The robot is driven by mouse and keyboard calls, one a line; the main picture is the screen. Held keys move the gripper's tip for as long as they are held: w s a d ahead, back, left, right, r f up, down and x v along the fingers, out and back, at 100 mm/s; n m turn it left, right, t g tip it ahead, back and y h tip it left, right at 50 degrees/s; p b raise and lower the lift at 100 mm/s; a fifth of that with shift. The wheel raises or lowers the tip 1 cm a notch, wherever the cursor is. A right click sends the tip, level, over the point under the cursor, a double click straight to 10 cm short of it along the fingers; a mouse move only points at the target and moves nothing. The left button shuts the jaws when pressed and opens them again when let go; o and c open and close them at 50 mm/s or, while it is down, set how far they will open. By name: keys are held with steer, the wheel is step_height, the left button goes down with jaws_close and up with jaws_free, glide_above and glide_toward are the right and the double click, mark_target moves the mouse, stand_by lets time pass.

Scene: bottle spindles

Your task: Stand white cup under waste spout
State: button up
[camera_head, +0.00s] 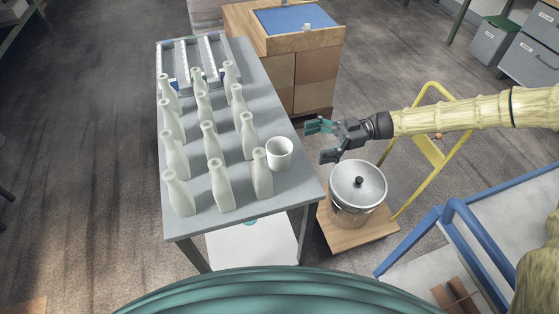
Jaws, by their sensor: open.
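The white cup (279,155) stands upright on the grey table (290,196), near its right edge and beside the front bottles. My gripper (318,141) is to the right of the cup, past the table's edge. It is open and empty, with its fingers pointing left towards the table, and does not touch the cup. I cannot make out a waste spout in this view.
Several white bottles (220,185) crowd the table's left and middle. A rack (190,45) with pale rails stands at its far end. A wooden cabinet (310,78) stands behind.

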mark_target(280, 151)
steer(key=p+x, duration=0.1)
steer(key=x, duration=0.4)
steer(key=shift+s+a+p, duration=0.1)
steer(key=shift+a+p, duration=0.05)
steer(key=shift+p, duration=0.15)
steer(key=p+x, duration=0.2)
steer(key=x, duration=0.2)
steer(key=shift+s+a+r, duration=0.1)
steer(key=shift+s+r, duration=0.05)
steer(key=shift+r, duration=0.05)
steer(key=shift+s+a+f, duration=0.1)
steer(key=shift+s+a, duration=0.05)
steer(key=shift+a, duration=0.4)
steer(key=c, duration=1)
